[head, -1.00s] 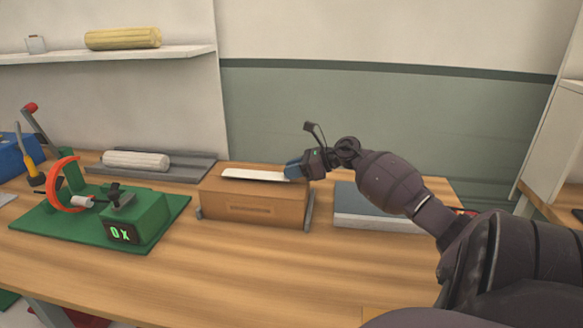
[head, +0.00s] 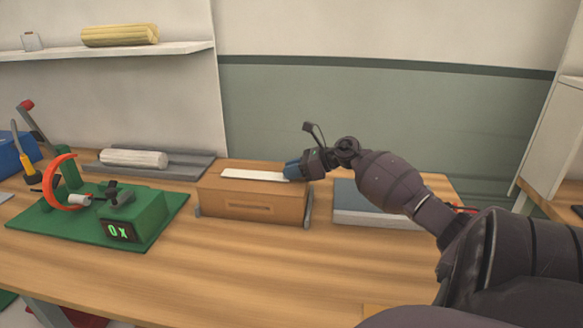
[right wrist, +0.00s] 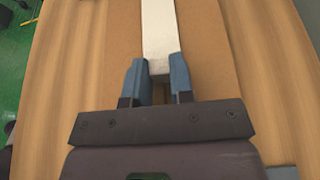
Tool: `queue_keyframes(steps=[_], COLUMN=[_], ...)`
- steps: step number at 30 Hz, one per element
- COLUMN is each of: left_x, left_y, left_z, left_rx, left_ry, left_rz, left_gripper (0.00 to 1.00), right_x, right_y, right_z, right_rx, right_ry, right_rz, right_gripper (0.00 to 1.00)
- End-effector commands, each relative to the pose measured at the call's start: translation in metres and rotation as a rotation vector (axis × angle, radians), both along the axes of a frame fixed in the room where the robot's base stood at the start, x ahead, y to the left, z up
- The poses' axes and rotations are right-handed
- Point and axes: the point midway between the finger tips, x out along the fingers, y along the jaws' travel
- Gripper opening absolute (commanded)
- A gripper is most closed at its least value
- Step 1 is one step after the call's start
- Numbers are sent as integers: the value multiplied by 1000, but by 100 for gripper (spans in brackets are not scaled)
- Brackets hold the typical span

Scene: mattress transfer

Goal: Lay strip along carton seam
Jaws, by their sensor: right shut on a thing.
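A brown carton (head: 250,206) sits on the wooden table between two grey side brackets. A white strip (head: 254,175) lies lengthwise over the carton's top. My right gripper (head: 293,171) is at the strip's right end, with blue fingers shut on it. In the right wrist view the strip (right wrist: 160,35) runs away from between the fingers (right wrist: 159,82), along the middle of the carton top (right wrist: 207,50). I cannot tell whether the strip touches the carton along its whole length. My left gripper is not in view.
A green dispenser (head: 150,212) with an orange ring and a display stands on the left. A grey tray (head: 190,168) with a white roll (head: 133,158) lies behind it. A blue-grey box (head: 372,215) is right of the carton. The table front is clear.

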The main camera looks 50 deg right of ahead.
Motion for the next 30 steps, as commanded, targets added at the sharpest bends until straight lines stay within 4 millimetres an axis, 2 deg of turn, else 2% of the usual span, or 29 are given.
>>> queue_keyframes(steps=[5,6,11,23,30], left_x=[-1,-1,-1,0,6], left_y=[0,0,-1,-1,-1], left_z=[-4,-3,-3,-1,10], left_rx=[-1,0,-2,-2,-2], left_ry=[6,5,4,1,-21], left_rz=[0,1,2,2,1], left_gripper=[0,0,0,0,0], right_x=[0,0,0,-1,-34], right_y=[0,0,0,0,-18], right_z=[-5,-4,-3,-3,14], right_rx=[0,0,0,0,-2], right_ry=[1,0,0,0,-1], right_rz=[0,0,0,0,-2], right_gripper=[0,28,52,52,52])
